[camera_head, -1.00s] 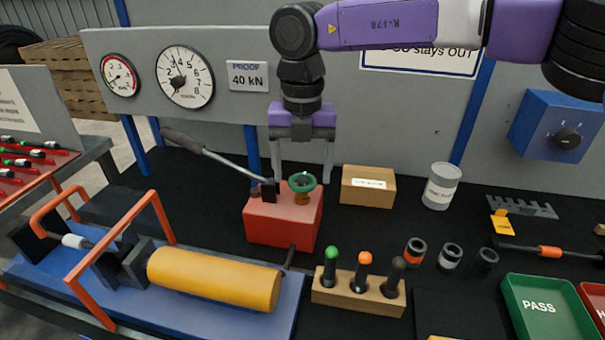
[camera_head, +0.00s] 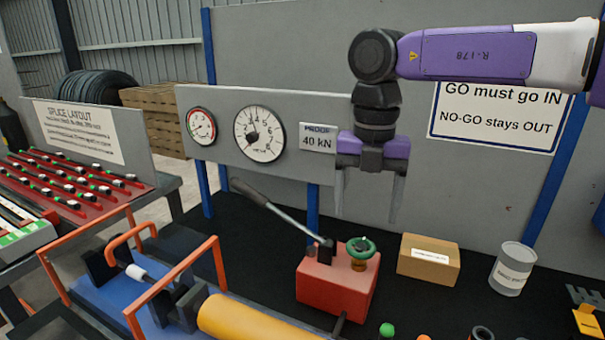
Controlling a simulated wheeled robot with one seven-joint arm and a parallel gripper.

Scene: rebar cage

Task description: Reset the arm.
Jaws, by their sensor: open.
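My gripper (camera_head: 367,208) hangs from the purple arm at the upper right of the middle, fingers pointing down. Its two grey fingers are apart with nothing between them. It is in front of the grey back panel, above the red pump box (camera_head: 337,284) and clear of it. The box carries a green handwheel (camera_head: 361,247) and a long lever (camera_head: 278,212) that slopes up to the left. The cardboard box (camera_head: 428,262) stands to the right, below the gripper.
The yellow cylinder (camera_head: 245,322) lies in a blue rig with orange bars (camera_head: 180,272) at the lower left. Two dial gauges (camera_head: 260,135) are on the panel. A white can (camera_head: 512,268) stands at the right. A rack of red-and-black couplers (camera_head: 75,185) is far left.

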